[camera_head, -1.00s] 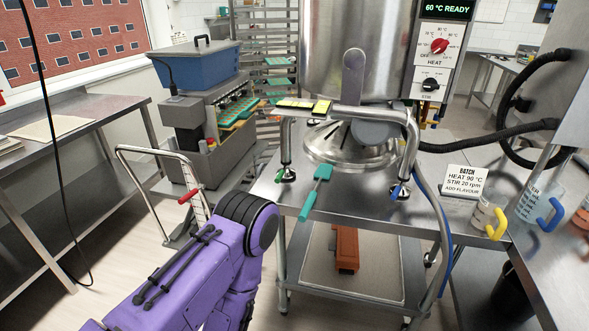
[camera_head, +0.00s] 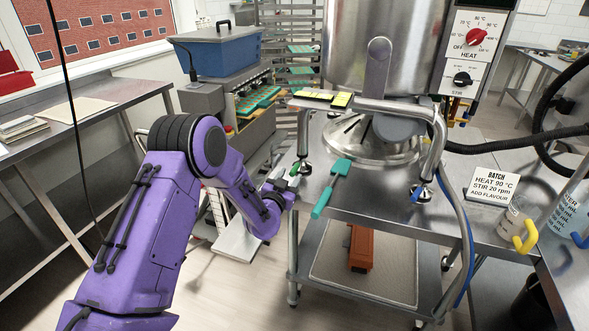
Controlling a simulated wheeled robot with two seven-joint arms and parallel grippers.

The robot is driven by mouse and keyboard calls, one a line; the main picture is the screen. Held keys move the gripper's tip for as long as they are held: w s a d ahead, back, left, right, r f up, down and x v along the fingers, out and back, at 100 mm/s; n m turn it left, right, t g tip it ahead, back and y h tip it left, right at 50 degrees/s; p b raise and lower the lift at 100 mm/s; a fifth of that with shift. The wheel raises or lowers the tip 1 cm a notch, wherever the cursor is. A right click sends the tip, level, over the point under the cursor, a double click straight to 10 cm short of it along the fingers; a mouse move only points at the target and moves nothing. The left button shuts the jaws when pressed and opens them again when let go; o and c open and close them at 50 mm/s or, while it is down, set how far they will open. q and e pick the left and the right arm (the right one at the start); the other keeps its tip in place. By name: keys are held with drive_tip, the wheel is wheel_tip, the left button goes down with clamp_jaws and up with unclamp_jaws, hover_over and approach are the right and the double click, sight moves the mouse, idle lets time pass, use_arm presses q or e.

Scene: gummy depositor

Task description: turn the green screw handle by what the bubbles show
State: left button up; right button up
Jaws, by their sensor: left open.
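The green screw handle (camera_head: 295,168) is a small green piece at the left front foot of the steel kettle stand (camera_head: 303,135), partly hidden by my left gripper. My left gripper (camera_head: 288,181) is open, reaching in from the left with its tip close to this handle; I cannot tell whether it touches. Two yellow bubble levels, one on the left (camera_head: 312,95) and one on the right (camera_head: 341,100), lie on top of the stand's frame. The bubbles are too small to read. A blue handle (camera_head: 415,194) sits at the right foot. My right gripper is not in view.
A teal scraper (camera_head: 331,187) lies on the steel table just right of my gripper. A batch sign (camera_head: 493,187) and a jug with a yellow handle (camera_head: 516,228) stand to the right. An orange-brown object (camera_head: 361,248) is on the lower shelf.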

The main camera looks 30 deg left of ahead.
sight(294, 168)
use_arm(q)
drive_tip(key=x, duration=0.4)
drive_tip(key=shift+w+p, duration=0.3)
drive_tip(key=shift+w, duration=0.05)
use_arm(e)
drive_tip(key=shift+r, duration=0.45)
use_arm(q)
drive_tip(key=shift+c, duration=0.3)
